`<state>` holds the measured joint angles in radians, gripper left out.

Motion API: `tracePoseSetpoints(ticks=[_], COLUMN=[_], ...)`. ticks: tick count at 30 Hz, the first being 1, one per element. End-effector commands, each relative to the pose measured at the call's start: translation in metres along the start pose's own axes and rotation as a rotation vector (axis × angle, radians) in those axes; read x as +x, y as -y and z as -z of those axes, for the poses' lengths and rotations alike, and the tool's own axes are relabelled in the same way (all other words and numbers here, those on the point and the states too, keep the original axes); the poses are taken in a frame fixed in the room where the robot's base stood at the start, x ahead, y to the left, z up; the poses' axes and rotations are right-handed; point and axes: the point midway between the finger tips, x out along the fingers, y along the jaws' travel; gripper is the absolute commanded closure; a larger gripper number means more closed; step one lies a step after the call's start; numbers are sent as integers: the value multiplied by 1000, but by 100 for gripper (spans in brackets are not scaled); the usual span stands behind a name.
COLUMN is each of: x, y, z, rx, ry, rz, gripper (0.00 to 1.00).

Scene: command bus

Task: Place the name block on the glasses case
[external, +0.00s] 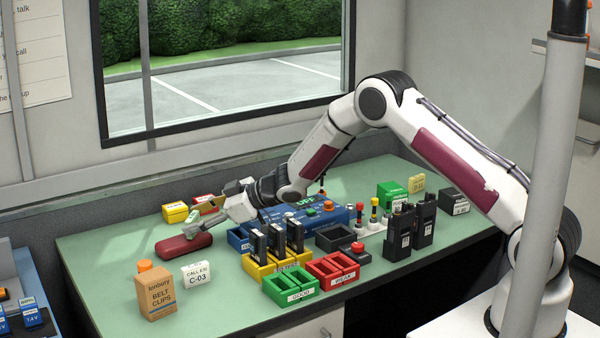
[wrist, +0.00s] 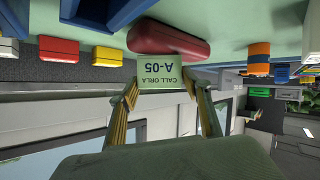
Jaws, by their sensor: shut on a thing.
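The glasses case (external: 183,246) is a dark red, rounded, closed case lying on the green tabletop at the left. In the wrist view the case (wrist: 168,42) is just beyond the held block. My gripper (external: 208,217) is over the case's far right part, its fingers low. It is shut on the name block (wrist: 160,76), a pale green block reading "CALL ORLA A-05", upside down in the wrist view. The block's edge appears close to the case; I cannot tell whether they touch.
A yellow block (external: 175,212) and a red block (external: 203,200) stand behind the case. A white C-03 block (external: 197,274) and a belt clips box (external: 156,294) stand in front. A yellow charger rack (external: 262,271) and a blue bin (external: 238,238) are to the right.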

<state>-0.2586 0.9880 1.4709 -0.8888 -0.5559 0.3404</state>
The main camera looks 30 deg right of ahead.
Motion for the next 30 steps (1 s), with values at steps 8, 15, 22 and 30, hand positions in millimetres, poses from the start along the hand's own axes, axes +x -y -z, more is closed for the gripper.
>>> tracePoseSetpoints(ticks=[8, 15, 22, 30], x=[1, 1, -1, -17], y=[0, 0, 0, -1], z=[-2, -1, 0, 1], rx=[0, 0, 1, 1], ry=[0, 0, 0, 0], rz=[0, 0, 0, 0], gripper=[35, 35, 35, 35])
